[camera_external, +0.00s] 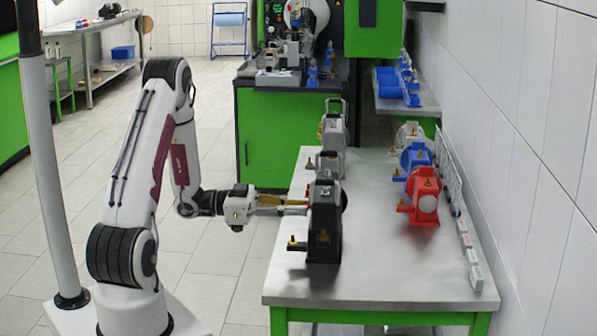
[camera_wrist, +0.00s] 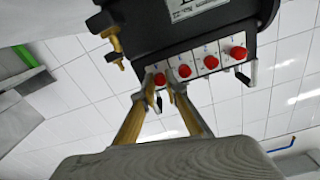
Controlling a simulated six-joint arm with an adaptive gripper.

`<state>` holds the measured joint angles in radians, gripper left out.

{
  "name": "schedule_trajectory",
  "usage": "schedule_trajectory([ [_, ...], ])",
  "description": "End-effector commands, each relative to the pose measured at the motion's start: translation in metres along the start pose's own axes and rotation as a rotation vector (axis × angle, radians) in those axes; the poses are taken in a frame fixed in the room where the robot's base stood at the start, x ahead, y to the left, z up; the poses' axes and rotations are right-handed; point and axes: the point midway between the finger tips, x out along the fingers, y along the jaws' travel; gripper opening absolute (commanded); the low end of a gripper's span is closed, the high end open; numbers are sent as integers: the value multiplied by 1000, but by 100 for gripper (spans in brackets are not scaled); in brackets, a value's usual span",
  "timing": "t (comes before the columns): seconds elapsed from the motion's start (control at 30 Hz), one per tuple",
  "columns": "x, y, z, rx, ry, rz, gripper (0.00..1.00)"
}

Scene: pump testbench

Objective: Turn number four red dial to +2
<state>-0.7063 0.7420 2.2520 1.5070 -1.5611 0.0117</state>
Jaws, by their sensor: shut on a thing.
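A black pump (camera_external: 323,228) stands at the near left of the steel table, and its dark body (camera_wrist: 190,25) fills the top of the wrist view. A white panel on it carries a row of red dials. My gripper (camera_external: 285,205) reaches the pump's left side from the left. In the wrist view my gripper (camera_wrist: 162,88) has its two yellowish fingers on either side of the leftmost red dial (camera_wrist: 160,79), shut on it. Another red dial (camera_wrist: 185,71) sits close beside the right fingertip. Two more red dials (camera_wrist: 211,62) (camera_wrist: 238,53) are farther right. The panel's numbers are too small to read.
Grey pumps (camera_external: 333,130) stand behind the black one. A red pump (camera_external: 425,195) and a blue pump (camera_external: 416,160) stand on the table's right side. A brass fitting (camera_wrist: 118,62) sticks out left of the panel. The table's front part (camera_external: 390,275) is clear.

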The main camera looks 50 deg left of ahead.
Motion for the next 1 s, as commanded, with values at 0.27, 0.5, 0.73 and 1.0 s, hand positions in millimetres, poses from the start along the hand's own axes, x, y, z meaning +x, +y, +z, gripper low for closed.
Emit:
schedule_trajectory([
  [0.27, 0, 0, 0, 38, 0, 0, 0],
  [0.5, 0, 0, 0, 144, -2, 0, 0],
  [0.73, 0, 0, 0, 310, -4, 0, 0],
  [1.0, 0, 0, -1, 538, -7, 1, 0],
])
